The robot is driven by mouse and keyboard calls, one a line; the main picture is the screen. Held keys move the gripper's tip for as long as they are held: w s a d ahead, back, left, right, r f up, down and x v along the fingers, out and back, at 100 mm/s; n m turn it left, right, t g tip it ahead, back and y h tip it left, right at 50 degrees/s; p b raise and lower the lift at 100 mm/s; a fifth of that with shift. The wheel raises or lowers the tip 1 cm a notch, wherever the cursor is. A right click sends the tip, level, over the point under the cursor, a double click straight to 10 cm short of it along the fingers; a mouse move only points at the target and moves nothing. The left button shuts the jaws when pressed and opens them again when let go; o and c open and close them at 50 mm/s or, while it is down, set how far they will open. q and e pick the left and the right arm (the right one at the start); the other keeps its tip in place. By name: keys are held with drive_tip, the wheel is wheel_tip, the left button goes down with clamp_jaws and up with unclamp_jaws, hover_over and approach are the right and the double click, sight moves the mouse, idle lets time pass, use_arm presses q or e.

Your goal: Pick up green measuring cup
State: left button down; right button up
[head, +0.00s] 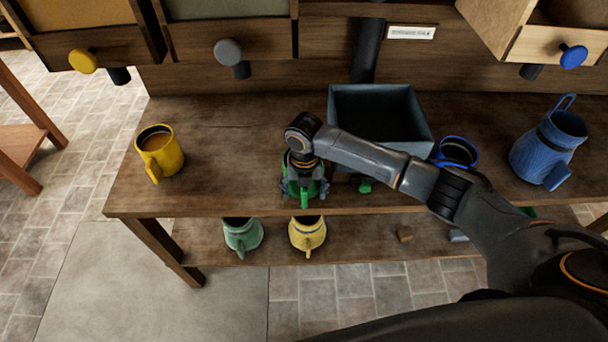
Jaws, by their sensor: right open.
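A green measuring cup (305,199) stands on the wooden table near its front edge, its handle toward me. My right gripper (304,184) points down over it, with open fingers on either side of the cup. The gripper and wrist hide most of the cup, and I cannot tell whether the fingers touch it. Another small green piece (365,186) shows below my right forearm, mostly hidden. My left gripper is not in view.
The table (230,120) also holds a yellow cup (160,155), a grey open bin (375,95), a blue cup (458,150) and a blue jug (548,148). A pale green jug (243,236) and a yellow jug (308,235) stand on the lower shelf. Drawers overhang the back.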

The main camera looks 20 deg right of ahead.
clamp_jaws()
idle(0.3)
drive_tip(key=shift+r, duration=0.1)
